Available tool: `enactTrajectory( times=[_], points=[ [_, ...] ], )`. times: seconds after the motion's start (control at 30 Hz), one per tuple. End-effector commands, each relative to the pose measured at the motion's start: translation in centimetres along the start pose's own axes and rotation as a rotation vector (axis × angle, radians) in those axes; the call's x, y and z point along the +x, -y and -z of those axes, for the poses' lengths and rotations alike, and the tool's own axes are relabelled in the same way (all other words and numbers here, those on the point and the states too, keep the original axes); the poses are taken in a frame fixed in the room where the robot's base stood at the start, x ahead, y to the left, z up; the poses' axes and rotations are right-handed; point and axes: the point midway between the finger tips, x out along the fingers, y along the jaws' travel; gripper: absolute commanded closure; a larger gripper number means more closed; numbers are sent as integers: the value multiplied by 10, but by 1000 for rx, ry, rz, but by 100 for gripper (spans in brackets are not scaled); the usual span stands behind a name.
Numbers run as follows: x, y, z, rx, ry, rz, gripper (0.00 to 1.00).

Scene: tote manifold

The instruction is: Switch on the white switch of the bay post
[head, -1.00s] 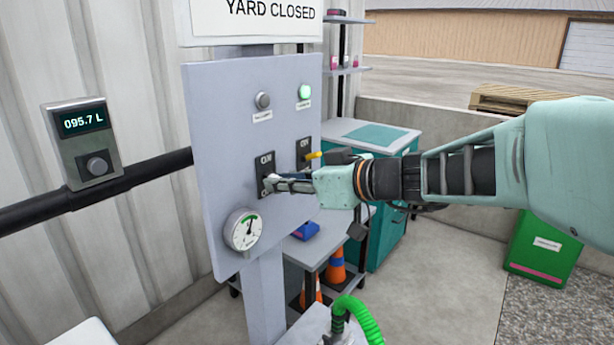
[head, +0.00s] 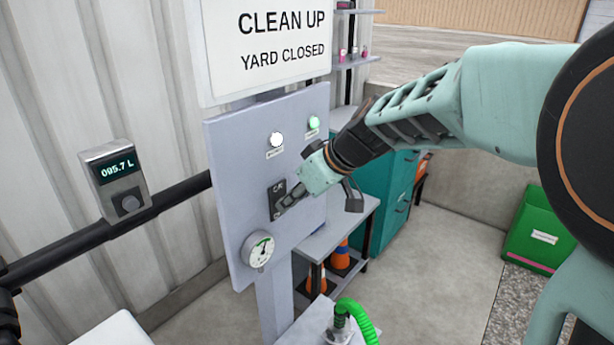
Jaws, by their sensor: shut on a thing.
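The bay post's grey panel (head: 229,165) stands in front of the corrugated wall. The white switch's dark plate (head: 274,193) is on its lower left part, with its ON mark partly covered. My gripper (head: 281,208) reaches in from the right, its fingertips closed at this plate. The switch lever is hidden between the fingers. The second switch, on the right, is hidden behind my gripper.
A sign (head: 268,45) hangs above. A meter (head: 117,180) is on the black pipe at left. Shelves with cones (head: 341,258) and a teal cabinet (head: 385,225) stand behind.

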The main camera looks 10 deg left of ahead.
Motion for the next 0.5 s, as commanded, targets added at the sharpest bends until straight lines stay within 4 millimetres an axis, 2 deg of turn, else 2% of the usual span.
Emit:
enactTrajectory(
  times=[0.5],
  points=[
    [0,0,1,0,48,-1,100]
  ],
)
